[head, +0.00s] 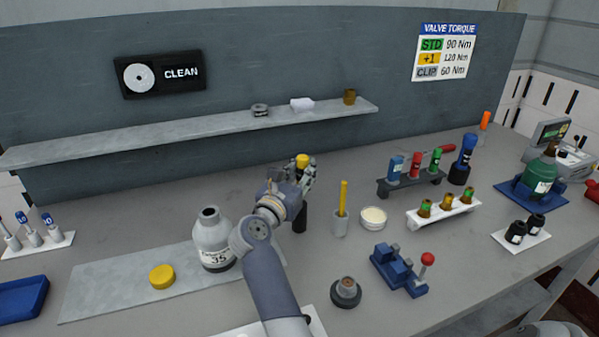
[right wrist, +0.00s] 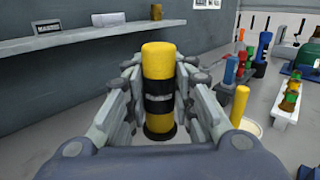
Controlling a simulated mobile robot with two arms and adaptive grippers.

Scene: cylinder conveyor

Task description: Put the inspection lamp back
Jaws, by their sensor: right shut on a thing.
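The inspection lamp appears to be the upright yellow cylinder with black bands (right wrist: 158,62) in the right wrist view. Its yellow top (head: 302,159) also shows in the head view. My right gripper (head: 303,178) is shut on it, with fingers on both sides in the right wrist view (right wrist: 160,95). A dark round piece (head: 300,219) shows just below the gripper in the head view. A dark ring surrounds the lamp's lower end in the wrist view; I cannot tell whether it is seated in a holder. My left gripper is out of view.
A grey cup with a yellow stick (head: 340,224) and a cream-filled dish (head: 373,218) stand right of the gripper. A grey bottle (head: 212,240) and yellow cap (head: 162,276) are at left. A wall shelf (head: 200,128) runs behind. The bench behind the bottle is clear.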

